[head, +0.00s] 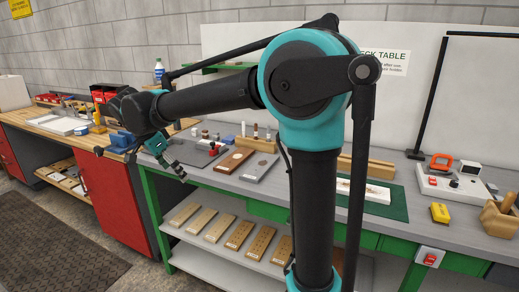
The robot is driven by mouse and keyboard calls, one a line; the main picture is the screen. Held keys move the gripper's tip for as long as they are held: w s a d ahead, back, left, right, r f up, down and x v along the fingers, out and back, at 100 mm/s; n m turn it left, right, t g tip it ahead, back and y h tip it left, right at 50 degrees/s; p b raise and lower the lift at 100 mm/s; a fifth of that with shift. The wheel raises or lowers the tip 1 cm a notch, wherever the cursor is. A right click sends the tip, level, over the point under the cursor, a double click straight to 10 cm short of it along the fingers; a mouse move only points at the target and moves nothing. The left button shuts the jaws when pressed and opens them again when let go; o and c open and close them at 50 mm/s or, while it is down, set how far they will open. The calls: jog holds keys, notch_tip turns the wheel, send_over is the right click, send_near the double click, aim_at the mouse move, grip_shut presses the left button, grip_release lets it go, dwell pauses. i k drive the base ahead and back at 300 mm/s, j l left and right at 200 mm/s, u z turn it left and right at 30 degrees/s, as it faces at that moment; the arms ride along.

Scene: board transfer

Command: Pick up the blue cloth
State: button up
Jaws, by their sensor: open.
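A small blue shape (119,139) shows on the wooden bench at the left, beside my wrist. It may be the blue cloth, but it is too small and partly covered to be sure.
The grey check table (460,223) has several boards, a green mat (393,206) and a yellow block (440,212). Several wooden boards (239,235) lie on its lower shelf. A red cabinet (106,199) stands under the wooden bench. The floor mat (50,240) is clear.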

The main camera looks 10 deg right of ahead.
aim_at(229, 139)
jog(key=i+j, duration=0.35)
jog(key=i+j+z, duration=0.1)
jog(key=i+j, duration=0.25)
jog(key=j, duration=0.15)
jog(key=i+j, duration=0.3)
jog(key=j, duration=0.15)
jog(key=z, duration=0.05)
